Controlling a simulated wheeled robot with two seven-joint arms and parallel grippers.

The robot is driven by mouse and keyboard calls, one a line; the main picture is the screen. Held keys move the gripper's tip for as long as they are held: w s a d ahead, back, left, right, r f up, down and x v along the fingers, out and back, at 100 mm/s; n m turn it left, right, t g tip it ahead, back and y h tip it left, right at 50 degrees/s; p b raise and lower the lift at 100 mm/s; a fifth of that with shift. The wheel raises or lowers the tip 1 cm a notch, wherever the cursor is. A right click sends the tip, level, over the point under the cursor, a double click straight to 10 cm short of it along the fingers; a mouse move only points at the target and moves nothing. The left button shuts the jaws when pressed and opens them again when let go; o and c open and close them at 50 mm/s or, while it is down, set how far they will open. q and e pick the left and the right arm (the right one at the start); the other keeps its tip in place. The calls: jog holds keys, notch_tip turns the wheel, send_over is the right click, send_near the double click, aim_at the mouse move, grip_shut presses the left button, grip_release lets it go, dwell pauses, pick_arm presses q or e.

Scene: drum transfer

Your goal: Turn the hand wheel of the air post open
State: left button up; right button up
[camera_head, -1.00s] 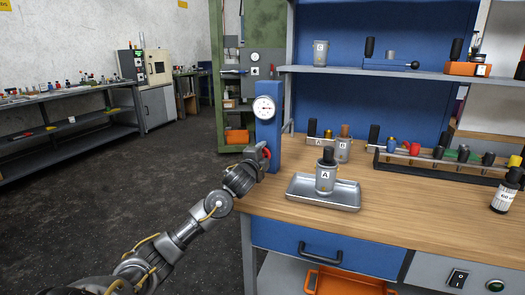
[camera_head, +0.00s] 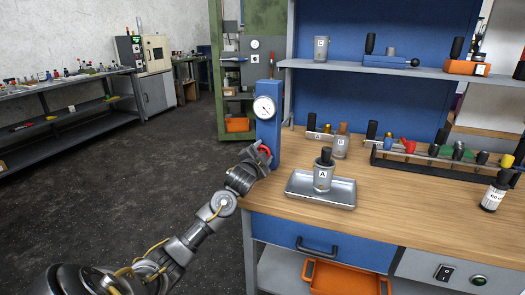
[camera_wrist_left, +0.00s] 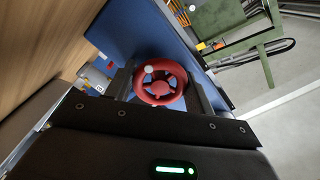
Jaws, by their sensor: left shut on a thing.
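The blue air post (camera_head: 269,132) stands at the left end of the workbench, with a round white gauge (camera_head: 264,108) near its top. The red hand wheel (camera_head: 265,151) is on its front, low down, and my left gripper (camera_head: 262,153) is shut on it. In the left wrist view the red wheel (camera_wrist_left: 160,83) sits between the two fingers, its spokes and hub facing me. The gripper hides part of the wheel in the head view. My right gripper is out of view.
A metal tray (camera_head: 320,202) with a cup marked A (camera_head: 323,177) stands just right of the post. An orange bin (camera_head: 340,280) is below the bench.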

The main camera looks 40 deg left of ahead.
pick_arm(q)
jog(key=shift+f, duration=0.1)
dwell(0.3)
jog(key=o, duration=1)
jog(key=v, duration=1)
jog(key=shift+s+d, duration=0.2)
jog(key=shift+s, duration=0.15)
